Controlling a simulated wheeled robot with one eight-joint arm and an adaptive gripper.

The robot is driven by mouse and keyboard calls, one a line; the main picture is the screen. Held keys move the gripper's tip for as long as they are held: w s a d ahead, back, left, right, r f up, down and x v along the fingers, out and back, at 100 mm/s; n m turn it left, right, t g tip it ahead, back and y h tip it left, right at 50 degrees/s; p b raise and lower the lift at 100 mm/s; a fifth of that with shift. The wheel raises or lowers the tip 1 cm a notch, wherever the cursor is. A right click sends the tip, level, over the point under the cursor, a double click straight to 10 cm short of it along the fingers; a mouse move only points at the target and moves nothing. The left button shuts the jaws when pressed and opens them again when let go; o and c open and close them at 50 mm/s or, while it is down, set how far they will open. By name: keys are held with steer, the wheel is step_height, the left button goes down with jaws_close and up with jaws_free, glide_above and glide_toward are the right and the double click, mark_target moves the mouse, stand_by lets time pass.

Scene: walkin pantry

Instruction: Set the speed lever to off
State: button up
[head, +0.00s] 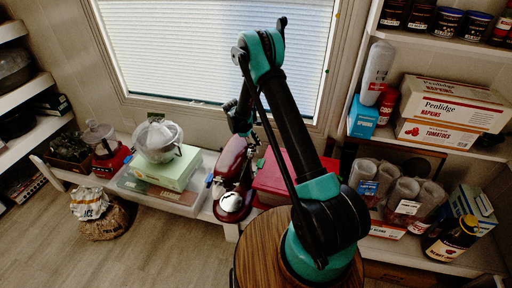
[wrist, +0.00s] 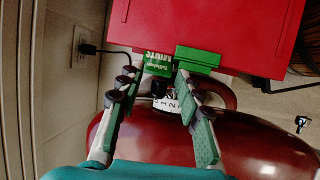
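A dark red stand mixer (head: 232,168) stands on the low white shelf below the window, left of my arm in the head view. In the wrist view its glossy body (wrist: 265,140) fills the lower part. A small black speed lever (wrist: 159,89) shows beside a white numbered scale (wrist: 172,103). My gripper (wrist: 157,75) is open, with its two fingers spread on either side of the lever and scale. Nothing is held between them. Whether a finger touches the lever cannot be told. In the head view my gripper is hard to make out near the mixer.
A red box (wrist: 210,32) and a green mints pack (wrist: 199,58) lie just beyond the fingertips. A wall outlet (wrist: 84,50) with a black plug and cord is at left. A clear-bowled appliance (head: 158,138) stands on a green box (head: 168,168) left of the mixer.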

steer(key=shift+d+f, duration=0.15)
steer(key=shift+f, duration=0.15)
steer(key=shift+c, duration=0.4)
jaws_close()
steer(key=shift+w+d+f+n+g+y, duration=0.1)
steer(key=shift+w+f+n+g+y, duration=0.2)
steer(key=shift+g, duration=0.5)
steer(key=shift+w+d+f+n+g+y, duration=0.1)
steer(key=shift+w+f+g+y, duration=0.15)
steer(key=shift+w+g, duration=0.4)
steer(key=shift+s, duration=0.25)
